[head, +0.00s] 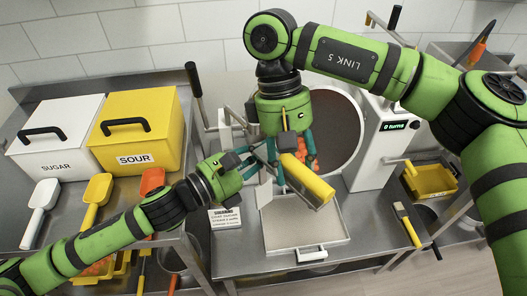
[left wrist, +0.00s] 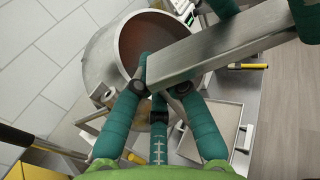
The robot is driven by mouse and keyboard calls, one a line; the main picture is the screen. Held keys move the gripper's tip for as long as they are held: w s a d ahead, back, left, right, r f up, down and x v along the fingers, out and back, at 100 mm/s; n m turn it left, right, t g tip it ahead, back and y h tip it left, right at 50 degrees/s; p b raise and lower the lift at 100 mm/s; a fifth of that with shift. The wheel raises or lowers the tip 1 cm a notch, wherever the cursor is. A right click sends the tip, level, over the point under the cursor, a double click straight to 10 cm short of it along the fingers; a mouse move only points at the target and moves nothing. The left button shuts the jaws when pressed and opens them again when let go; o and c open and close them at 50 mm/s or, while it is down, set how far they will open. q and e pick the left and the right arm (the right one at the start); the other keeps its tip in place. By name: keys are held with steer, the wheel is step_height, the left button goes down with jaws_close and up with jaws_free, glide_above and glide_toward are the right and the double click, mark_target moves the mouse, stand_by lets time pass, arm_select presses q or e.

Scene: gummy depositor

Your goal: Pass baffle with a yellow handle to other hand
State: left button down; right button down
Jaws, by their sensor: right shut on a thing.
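The baffle's yellow handle (head: 308,180) slants down and right below my right gripper (head: 290,155), which is shut on the baffle above the tray. In the left wrist view its long grey metal plate (left wrist: 215,48) crosses the upper right. My left gripper (head: 258,165) is beside the baffle at its left. Its teal fingers are spread in the left wrist view (left wrist: 160,85), with the plate's near end just past the tips. I cannot tell whether they touch it. Part of the baffle is hidden by my right gripper's fingers.
A metal tray (head: 268,240) lies below the grippers, before a large round drum (head: 345,130) and a white machine with a display (head: 375,150). White sugar (head: 50,140) and yellow sour (head: 140,130) bins with scoops stand at left. A yellow-handled brush (head: 408,225) lies at right.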

steer(key=c, duration=0.6)
jaws_free()
steer(key=shift+a+r, duration=0.1)
steer(key=shift+w+r, duration=0.1)
